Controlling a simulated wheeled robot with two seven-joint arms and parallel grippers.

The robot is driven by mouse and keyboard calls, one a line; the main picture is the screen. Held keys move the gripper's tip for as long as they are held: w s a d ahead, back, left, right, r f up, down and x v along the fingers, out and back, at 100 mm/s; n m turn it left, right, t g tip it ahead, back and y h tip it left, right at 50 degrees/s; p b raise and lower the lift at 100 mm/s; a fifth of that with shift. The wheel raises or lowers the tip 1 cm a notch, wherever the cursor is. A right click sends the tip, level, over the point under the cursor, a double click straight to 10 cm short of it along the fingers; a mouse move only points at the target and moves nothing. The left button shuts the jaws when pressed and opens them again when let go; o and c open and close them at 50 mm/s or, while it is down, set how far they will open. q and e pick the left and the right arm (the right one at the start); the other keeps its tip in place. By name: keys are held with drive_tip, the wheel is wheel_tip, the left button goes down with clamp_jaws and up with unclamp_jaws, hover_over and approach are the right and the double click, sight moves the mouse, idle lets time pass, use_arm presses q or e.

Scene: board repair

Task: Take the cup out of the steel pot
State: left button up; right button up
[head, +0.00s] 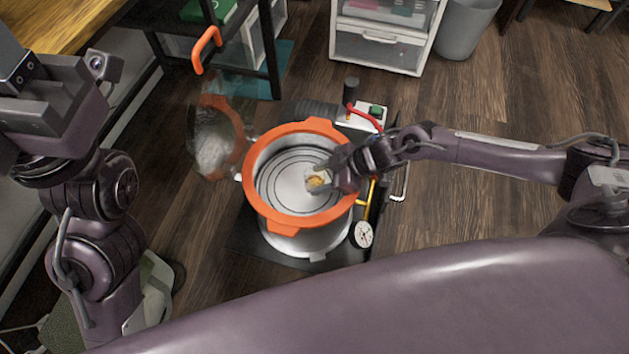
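The steel pot (283,193) is open and stands in the middle of the head view, with a wide orange rim (262,207). A small pale cup (313,187) with something yellow-brown in it shows inside the rim outline, right of the pot's middle. My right gripper (327,176) reaches in over the pot's right rim, with its fingertips at the cup. The fingers partly hide the cup, and I cannot tell whether they are closed on it or how high it is. My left arm is raised at the far left, away from the pot; its fingertips do not show clearly.
A round gauge (362,234), a red hose (365,116) and a yellow lever (368,199) are close to the pot's right side. White drawers (378,48) and a grey bin (467,28) stand behind.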

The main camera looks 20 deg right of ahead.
drive_tip(key=c, duration=0.3)
drive_tip(key=shift+r, duration=0.15)
